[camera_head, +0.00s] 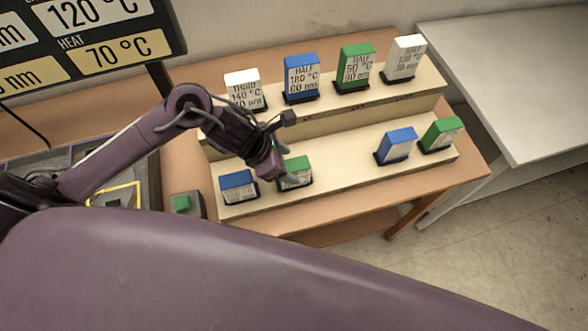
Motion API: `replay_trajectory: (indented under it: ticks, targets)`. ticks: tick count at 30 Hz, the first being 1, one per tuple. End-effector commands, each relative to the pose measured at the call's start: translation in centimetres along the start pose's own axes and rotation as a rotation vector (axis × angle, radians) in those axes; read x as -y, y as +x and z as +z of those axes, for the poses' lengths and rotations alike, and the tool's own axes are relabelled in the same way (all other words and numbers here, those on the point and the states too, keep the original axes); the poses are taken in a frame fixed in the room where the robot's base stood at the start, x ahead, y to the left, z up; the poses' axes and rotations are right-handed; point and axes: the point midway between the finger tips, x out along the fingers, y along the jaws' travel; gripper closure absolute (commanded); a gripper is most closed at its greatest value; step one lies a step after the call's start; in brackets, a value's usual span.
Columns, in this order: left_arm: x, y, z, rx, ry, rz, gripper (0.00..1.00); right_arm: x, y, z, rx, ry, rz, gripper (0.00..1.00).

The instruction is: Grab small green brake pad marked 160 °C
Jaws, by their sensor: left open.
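A small green brake pad (297,172) stands on the lower step of the stand, partly hidden by my gripper. Its label is too small to read. Another small green pad (441,134) stands at the right end of the same step, its label also unreadable. My left gripper (276,173) is open, pointing down at the left edge of the nearer green pad. I cannot tell whether it touches the pad. My right gripper is not in view.
Small blue pads stand on the lower step at left (238,186) and right (396,145). Taller white, blue (301,78) and green (356,67) pads stand on the upper step. A sign (90,35) reads 120 °C and 70 °C. A white table (510,80) is at right.

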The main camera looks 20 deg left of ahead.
Motion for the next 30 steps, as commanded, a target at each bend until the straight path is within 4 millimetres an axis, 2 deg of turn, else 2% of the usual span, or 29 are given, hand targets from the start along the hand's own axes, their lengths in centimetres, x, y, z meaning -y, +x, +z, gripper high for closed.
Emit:
replay_trajectory:
  ticks: [1,5,9,13,17,25,30]
  targets:
    - [0.1,0.4,0.1,-0.002,-0.008,-0.005,0.38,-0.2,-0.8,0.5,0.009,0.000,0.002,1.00]
    - [-0.1,2.3,0.1,-0.002,-0.007,-0.005,0.38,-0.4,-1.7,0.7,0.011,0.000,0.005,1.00]
    - [-0.2,3.9,0.0,0.000,-0.003,-0.002,0.38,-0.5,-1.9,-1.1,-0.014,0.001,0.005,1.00]
    - [-0.3,4.3,-0.1,-0.001,-0.001,0.001,0.38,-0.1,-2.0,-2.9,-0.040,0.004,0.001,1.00]
    - [-0.3,4.3,-0.1,-0.001,0.000,0.001,0.38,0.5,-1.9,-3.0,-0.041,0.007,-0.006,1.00]
    - [-0.3,4.2,-0.1,-0.001,0.000,0.001,0.72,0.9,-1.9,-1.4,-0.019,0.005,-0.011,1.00]
    - [-0.3,4.2,-0.1,-0.001,0.000,0.001,0.94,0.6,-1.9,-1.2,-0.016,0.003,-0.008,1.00]
